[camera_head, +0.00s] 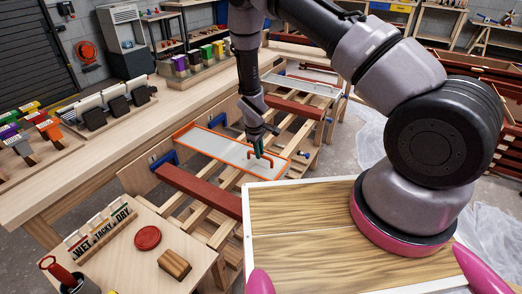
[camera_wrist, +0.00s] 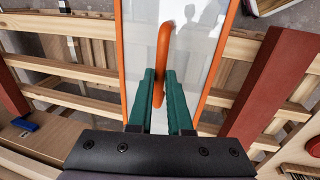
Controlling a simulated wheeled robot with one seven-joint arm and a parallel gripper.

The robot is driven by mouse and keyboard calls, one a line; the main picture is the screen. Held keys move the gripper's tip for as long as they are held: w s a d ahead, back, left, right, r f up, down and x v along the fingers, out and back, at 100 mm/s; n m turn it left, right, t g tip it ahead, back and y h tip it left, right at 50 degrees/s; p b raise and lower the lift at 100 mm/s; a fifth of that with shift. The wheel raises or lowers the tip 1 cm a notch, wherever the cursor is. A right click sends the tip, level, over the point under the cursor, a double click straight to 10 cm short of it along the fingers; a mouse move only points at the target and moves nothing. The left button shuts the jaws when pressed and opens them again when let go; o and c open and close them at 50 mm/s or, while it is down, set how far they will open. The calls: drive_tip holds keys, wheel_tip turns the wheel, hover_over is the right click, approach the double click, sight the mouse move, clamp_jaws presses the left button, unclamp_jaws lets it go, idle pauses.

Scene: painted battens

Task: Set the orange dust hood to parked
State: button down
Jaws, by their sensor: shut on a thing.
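The orange dust hood (camera_head: 215,145) is a long clear panel with an orange rim, lying over the wooden slatted rack. It also shows in the wrist view (camera_wrist: 200,45), running away from me. An orange handle (camera_wrist: 163,50) stands up near its end. My gripper (camera_head: 257,150) reaches down to this handle from above. In the wrist view, the green fingers of my gripper (camera_wrist: 162,75) are shut on the orange handle, one on each side.
Dark red battens (camera_head: 200,190) lie across the rack beside the hood. A small table with WET, TACKY and DRY cards (camera_head: 100,225), a red disc (camera_head: 147,238) and a wooden block (camera_head: 174,264) stands at front left. A long workbench (camera_head: 90,150) runs behind the rack.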

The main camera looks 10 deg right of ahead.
drive_tip(key=c, duration=0.8)
unclamp_jaws()
drive_tip(key=shift+c, duration=0.2)
drive_tip(key=shift+r, duration=0.15)
wheel_tip(320, 180, up, 10)
drive_tip(key=s+a, duration=0.1)
drive_tip(key=shift+s+a+r, duration=0.15)
drive_tip(key=shift+s+r, duration=0.05)
drive_tip(key=shift+s, duration=0.15)
drive_tip(key=shift+r, duration=0.1)
